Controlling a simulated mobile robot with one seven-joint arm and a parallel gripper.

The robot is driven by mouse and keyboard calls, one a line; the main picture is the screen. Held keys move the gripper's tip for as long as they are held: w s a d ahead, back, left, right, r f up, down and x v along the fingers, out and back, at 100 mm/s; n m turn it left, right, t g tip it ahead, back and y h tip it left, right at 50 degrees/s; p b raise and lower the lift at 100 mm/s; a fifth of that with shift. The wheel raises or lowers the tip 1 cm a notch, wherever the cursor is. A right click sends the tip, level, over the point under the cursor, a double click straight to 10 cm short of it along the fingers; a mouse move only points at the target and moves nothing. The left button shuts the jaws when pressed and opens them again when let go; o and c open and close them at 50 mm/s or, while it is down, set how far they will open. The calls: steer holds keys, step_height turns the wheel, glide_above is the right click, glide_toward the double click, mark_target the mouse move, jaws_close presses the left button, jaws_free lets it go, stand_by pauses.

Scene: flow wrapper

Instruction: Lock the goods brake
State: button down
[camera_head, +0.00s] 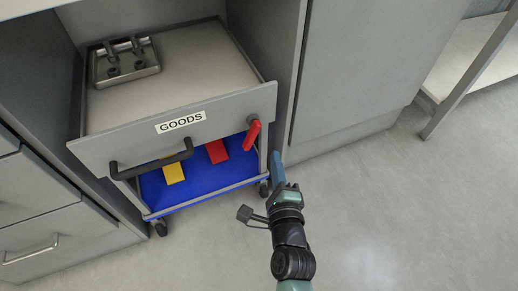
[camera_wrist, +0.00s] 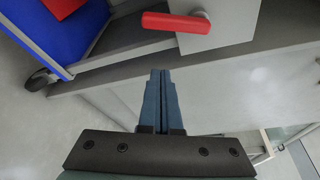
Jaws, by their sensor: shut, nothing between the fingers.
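The goods cart, with its panel labelled GOODS (camera_head: 180,122), stands in a bay between grey cabinets. A red brake lever (camera_head: 252,135) sits at the right end of this panel. In the head view it slants down and slightly left from its pivot. The red lever (camera_wrist: 176,23) also shows at the top of the wrist view, lying nearly level across that picture. My gripper (camera_head: 277,158) is just right of and below the lever, apart from it. In the wrist view my gripper's fingers (camera_wrist: 162,75) are together and empty, pointing toward the cart's panel edge.
A dark handle (camera_head: 152,160) sticks out from the panel's left side. A blue lower shelf (camera_head: 205,188) holds a yellow block (camera_head: 174,173) and a red block (camera_head: 217,151). A metal tray (camera_head: 124,65) sits on top. A cabinet front (camera_head: 350,70) stands right; open floor lies in front.

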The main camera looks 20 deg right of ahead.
mark_target(250, 134)
steer(key=shift+w+a+r, duration=0.15)
steer(key=shift+w+a, duration=0.25)
steer(key=shift+w, duration=0.4)
steer(key=shift+w+a+r, duration=0.15)
steer(key=shift+w+a, duration=0.2)
steer(key=shift+w, duration=0.4)
steer(key=shift+w+a+r, duration=0.15)
steer(key=shift+w+a, duration=0.25)
steer(key=shift+w, duration=0.4)
